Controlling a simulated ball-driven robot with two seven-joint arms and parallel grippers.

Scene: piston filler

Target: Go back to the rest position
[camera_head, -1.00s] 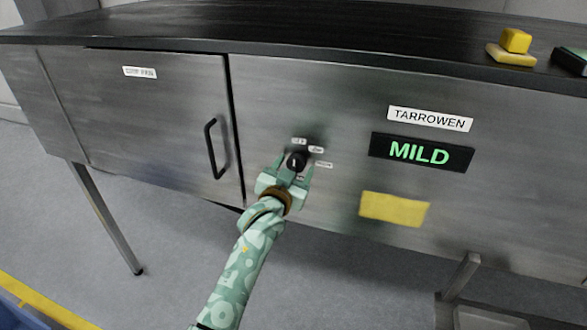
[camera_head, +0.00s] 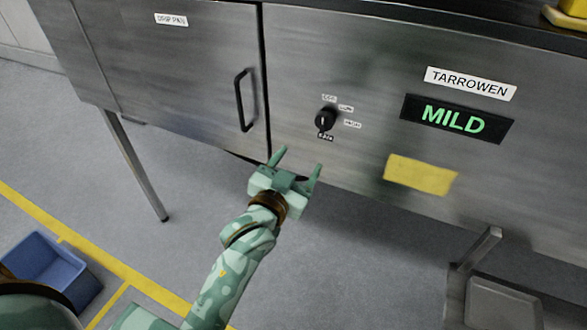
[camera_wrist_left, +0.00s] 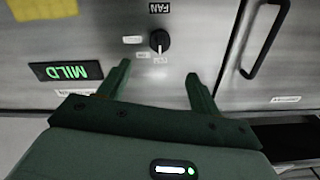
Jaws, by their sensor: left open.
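My left gripper (camera_head: 298,163) is open and empty in the head view. It is in front of the steel cabinet, below the black knob (camera_head: 325,119) and apart from it. The knob has several small labels around it, and its light pointer mark points down in the head view. In the left wrist view my open fingers (camera_wrist_left: 157,72) have nothing between them, and the knob (camera_wrist_left: 159,41) shows beyond the tips. The display (camera_head: 457,119) reads MILD in green. My right gripper is not in view.
A cabinet door with a black handle (camera_head: 243,100) is left of the knob. A yellow patch (camera_head: 420,175) and a TARROWEN label (camera_head: 470,83) are on the right. Metal legs (camera_head: 137,168) stand below. A blue bin (camera_head: 50,268) is on the floor at lower left. The floor (camera_head: 340,270) below the cabinet is open.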

